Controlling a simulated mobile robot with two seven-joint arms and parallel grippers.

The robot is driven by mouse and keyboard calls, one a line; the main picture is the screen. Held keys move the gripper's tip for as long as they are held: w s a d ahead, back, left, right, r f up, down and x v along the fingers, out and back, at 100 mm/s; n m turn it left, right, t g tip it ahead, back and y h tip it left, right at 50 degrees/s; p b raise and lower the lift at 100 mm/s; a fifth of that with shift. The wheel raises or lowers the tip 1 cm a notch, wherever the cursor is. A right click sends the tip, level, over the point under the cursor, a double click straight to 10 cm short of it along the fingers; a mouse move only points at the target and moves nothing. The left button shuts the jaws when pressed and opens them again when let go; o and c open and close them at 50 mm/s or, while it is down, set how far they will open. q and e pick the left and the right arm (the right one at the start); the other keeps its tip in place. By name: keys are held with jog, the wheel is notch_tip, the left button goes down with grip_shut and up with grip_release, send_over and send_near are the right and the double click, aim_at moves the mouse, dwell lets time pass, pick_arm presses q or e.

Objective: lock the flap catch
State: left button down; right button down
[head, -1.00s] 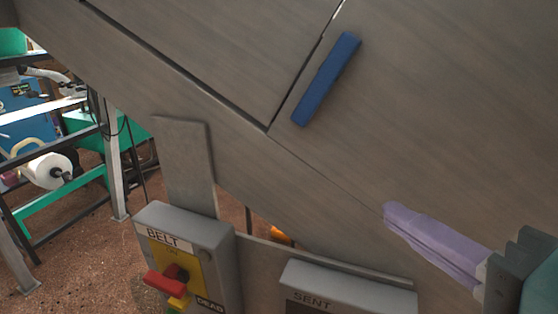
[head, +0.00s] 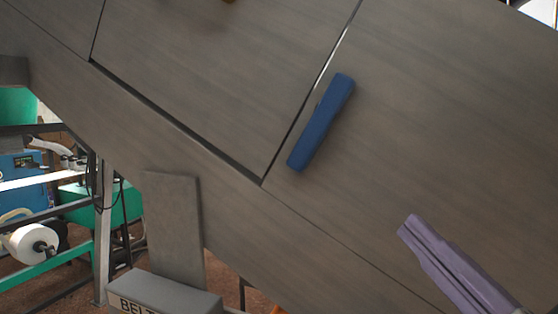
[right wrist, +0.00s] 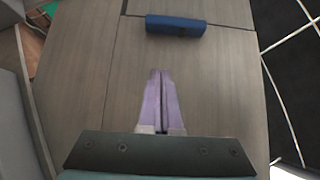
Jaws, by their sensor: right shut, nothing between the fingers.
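The flap catch is a blue bar (head: 321,122) on the grey-brown panel, just right of the seam beside the flap (head: 210,75). In the head view it lies tilted, along the seam and not across it. It also shows at the top of the right wrist view (right wrist: 176,26). My right gripper (head: 408,226) has purple fingers, shut and empty, below and right of the catch and apart from it. In the right wrist view its fingertips (right wrist: 159,73) point toward the catch with a gap between. My left gripper is not in view.
A grey box labelled BELT (head: 165,294) stands at the bottom left, below an upright grey plate (head: 174,225). A metal frame with a white roll (head: 32,243) is farther back at the left. The panel around the catch is clear.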

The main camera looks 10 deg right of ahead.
jog(key=p, duration=0.3)
send_near(337, 165)
jog(key=w+r, duration=0.1)
jog(key=w, duration=0.1)
jog(key=w+r, duration=0.1)
jog(key=w, duration=0.1)
jog(key=shift+d+r, duration=0.1)
jog(key=shift+r, duration=0.25)
jog(key=shift+w+a+r+p, duration=0.6)
jog(key=shift+w+a+p, duration=0.05)
jog(key=shift+a+p, duration=0.25)
jog(key=shift+w+a+r+p, duration=0.15)
jog(key=shift+w+a+p, duration=0.2)
jog(key=shift+a, duration=0.2)
